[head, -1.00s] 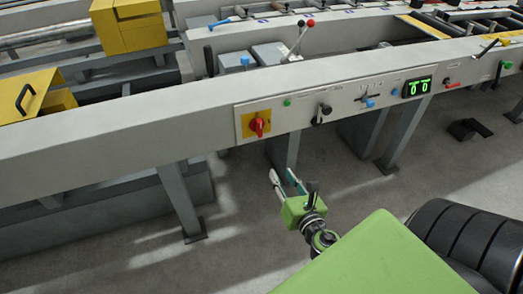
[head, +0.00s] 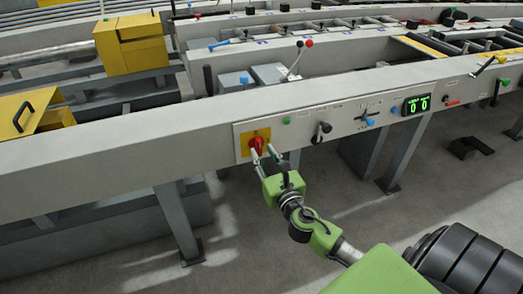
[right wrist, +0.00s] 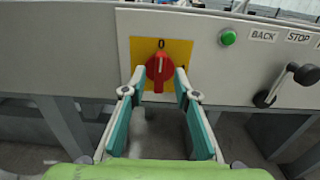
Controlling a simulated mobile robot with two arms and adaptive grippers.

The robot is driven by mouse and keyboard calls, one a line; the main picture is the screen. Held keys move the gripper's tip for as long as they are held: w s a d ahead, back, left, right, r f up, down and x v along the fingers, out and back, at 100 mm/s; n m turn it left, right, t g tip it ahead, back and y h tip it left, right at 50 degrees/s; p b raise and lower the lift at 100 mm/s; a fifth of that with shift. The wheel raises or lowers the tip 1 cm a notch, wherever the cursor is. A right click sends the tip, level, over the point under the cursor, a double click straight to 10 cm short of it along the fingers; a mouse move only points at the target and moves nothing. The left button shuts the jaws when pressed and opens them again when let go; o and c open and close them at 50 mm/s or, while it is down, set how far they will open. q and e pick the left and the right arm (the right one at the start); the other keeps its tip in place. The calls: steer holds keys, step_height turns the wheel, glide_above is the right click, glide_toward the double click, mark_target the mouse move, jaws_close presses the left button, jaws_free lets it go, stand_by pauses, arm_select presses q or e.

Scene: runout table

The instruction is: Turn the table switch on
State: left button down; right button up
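The table switch (head: 256,144) is a red rotary knob on a yellow plate, on the front face of the grey runout table (head: 110,146). In the right wrist view the red knob (right wrist: 160,68) stands upright, with a "0" mark above it. My right gripper (head: 263,155) is just in front of and slightly below the knob. In the right wrist view its two fingers (right wrist: 159,80) are apart, one at each side of the knob's lower part, with nothing held. I cannot tell whether they touch it. My left gripper is not in view.
Right of the switch are a green button (right wrist: 228,37), a black lever (right wrist: 288,84), a blue-handled control (head: 369,121) and a lit green display (head: 416,104). A yellow box (head: 132,44) stands at the back left.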

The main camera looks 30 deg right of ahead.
steer(key=shift+x, duration=1.05)
jaws_close()
